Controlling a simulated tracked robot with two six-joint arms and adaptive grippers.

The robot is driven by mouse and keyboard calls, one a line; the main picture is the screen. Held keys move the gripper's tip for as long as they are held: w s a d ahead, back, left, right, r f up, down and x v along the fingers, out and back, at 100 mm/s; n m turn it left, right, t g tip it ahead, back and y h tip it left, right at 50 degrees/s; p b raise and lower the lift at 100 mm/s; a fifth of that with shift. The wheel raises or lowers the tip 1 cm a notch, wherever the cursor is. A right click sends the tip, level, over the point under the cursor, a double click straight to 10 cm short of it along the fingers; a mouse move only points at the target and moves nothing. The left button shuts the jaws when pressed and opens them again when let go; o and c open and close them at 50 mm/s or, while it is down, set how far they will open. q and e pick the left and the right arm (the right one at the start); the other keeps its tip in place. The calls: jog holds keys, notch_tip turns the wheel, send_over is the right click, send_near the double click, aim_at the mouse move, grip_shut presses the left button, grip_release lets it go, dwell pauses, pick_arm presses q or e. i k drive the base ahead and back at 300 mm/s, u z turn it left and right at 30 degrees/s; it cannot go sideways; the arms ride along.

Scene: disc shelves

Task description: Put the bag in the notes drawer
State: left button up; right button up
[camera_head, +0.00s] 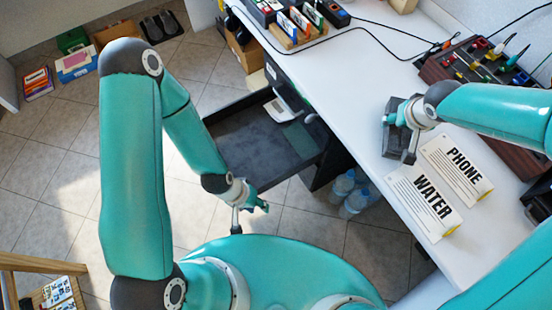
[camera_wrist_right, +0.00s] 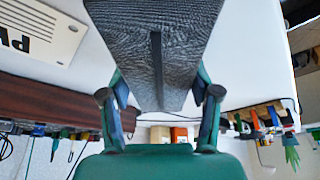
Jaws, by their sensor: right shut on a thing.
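A dark grey bag (camera_head: 392,138) is on the white desk in the head view, partly hidden by my right gripper (camera_head: 404,128). In the right wrist view it is a dark, textured block (camera_wrist_right: 160,45) between the two fingers of my right gripper (camera_wrist_right: 161,100), which is shut on it. An open drawer (camera_head: 240,157) with a dark interior sticks out from under the desk, left of the bag. I see no label on it. My left gripper (camera_head: 250,210) is open and empty, just outside the drawer's front edge.
The PHONE sign (camera_head: 457,168) and WATER sign (camera_head: 425,203) lie right of the bag. A rack of tools (camera_head: 478,66) stands behind it. Water bottles (camera_head: 350,190) stand on the floor beside the drawer. The desk strip left of the bag is clear.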

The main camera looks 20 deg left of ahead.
aim_at(239, 140)
jog(key=k, duration=1.15)
jog(key=u, duration=0.85)
jog(key=i, duration=1.65)
